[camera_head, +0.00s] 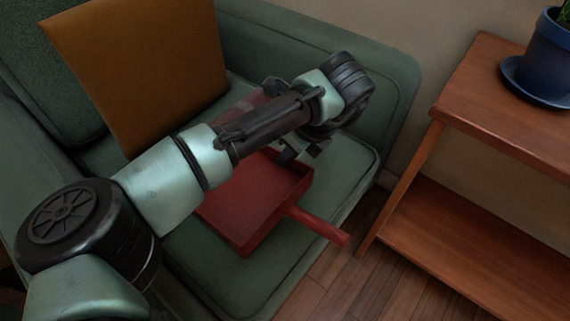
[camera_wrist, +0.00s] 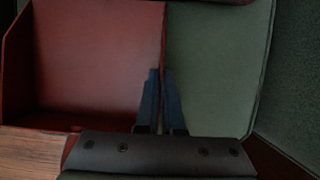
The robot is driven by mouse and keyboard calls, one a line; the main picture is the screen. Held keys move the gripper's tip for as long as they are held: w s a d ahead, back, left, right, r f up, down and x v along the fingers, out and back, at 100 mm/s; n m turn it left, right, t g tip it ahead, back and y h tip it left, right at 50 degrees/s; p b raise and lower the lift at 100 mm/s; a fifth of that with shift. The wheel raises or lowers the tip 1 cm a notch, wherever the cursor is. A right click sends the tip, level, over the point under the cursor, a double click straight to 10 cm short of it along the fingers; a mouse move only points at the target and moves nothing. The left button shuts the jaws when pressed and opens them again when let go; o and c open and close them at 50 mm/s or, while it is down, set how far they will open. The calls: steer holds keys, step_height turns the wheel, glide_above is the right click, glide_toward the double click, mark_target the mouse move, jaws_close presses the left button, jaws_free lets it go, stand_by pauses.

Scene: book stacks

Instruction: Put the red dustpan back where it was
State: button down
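The red dustpan (camera_head: 255,200) lies on the green sofa seat in the head view, its handle (camera_head: 318,226) pointing to the lower right past the seat's front edge. My arm hides part of its back. In the wrist view the pan (camera_wrist: 95,55) fills the left half. My gripper (camera_head: 290,156) is at the pan's back right side. In the wrist view its fingers (camera_wrist: 161,72) are close together, at the pan's right side wall, one on each side of it. They look shut on that thin wall, though the contact itself is dark.
The green sofa (camera_head: 335,190) has an orange cushion (camera_head: 140,75) at the back left. A dull reddish object (camera_head: 252,101) lies partly hidden behind my arm. A wooden shelf (camera_head: 500,105) with a blue plant pot (camera_head: 548,62) stands at the right, across a narrow floor gap (camera_head: 345,285).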

step_height(320, 180, down, 2)
steer(key=shift+f+b, duration=0.1)
steer(key=shift+b, duration=0.4)
steer(key=shift+w+a+f+b, duration=0.15)
steer(key=shift+a+b, duration=0.05)
steer(key=shift+b, duration=0.3)
steer(key=c, duration=1)
jaws_free()
steer(key=shift+c, duration=0.2)
